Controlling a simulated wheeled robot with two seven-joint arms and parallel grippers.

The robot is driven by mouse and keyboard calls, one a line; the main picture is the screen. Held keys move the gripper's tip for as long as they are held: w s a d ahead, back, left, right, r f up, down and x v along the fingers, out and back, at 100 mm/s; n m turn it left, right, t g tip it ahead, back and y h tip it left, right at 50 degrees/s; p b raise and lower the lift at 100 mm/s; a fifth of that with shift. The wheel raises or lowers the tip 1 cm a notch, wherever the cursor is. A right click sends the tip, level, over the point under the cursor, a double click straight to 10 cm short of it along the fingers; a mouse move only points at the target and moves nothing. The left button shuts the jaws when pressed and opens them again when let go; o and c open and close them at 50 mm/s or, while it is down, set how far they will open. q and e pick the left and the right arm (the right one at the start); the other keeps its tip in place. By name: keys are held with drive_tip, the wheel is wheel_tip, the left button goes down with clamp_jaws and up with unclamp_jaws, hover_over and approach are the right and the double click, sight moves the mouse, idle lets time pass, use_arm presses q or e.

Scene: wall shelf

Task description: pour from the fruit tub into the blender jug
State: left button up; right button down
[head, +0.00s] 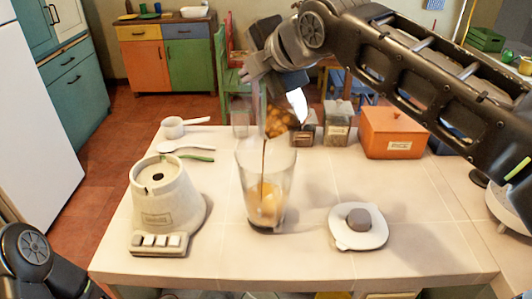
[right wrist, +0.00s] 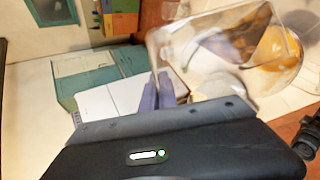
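The clear fruit tub (head: 278,121) is tipped steeply above the blender jug, with orange-brown pieces inside. My right gripper (head: 262,72) is shut on the tub's upper part. A thin brown stream runs from the tub down into the clear blender jug (head: 277,172). The jug stands upright on the table with yellow and pale pieces in its lower part. In the right wrist view the transparent tub (right wrist: 205,45) is against my gripper's fingers (right wrist: 165,92), blurred. My left arm shows at the bottom left of the head view; its gripper is out of frame.
The cream blender base (head: 165,200) stands left of the jug, the lid (head: 358,227) lies to the right. Behind are a white cup (head: 173,128), spoons (head: 185,148), small jars (head: 336,124) and an orange box (head: 392,132). The table front (head: 300,258) is clear.

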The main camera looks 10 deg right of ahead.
drive_tip(key=shift+s+a+f+n+t+h+b, duration=0.15)
drive_tip(key=shift+s+a+n+t+h+b, duration=0.8)
drive_tip(key=shift+b, duration=1.7)
idle(2.5)
drive_tip(key=shift+s+a+f+n+t+b, duration=0.3)
drive_tip(key=shift+s+a+t+b, duration=0.3)
drive_tip(key=shift+b, duration=0.35)
drive_tip(key=shift+s+a+f+n+t+b, duration=0.2)
drive_tip(key=shift+s+a+n+t+b, duration=0.15)
drive_tip(key=shift+s+a+b, duration=0.4)
idle(1.1)
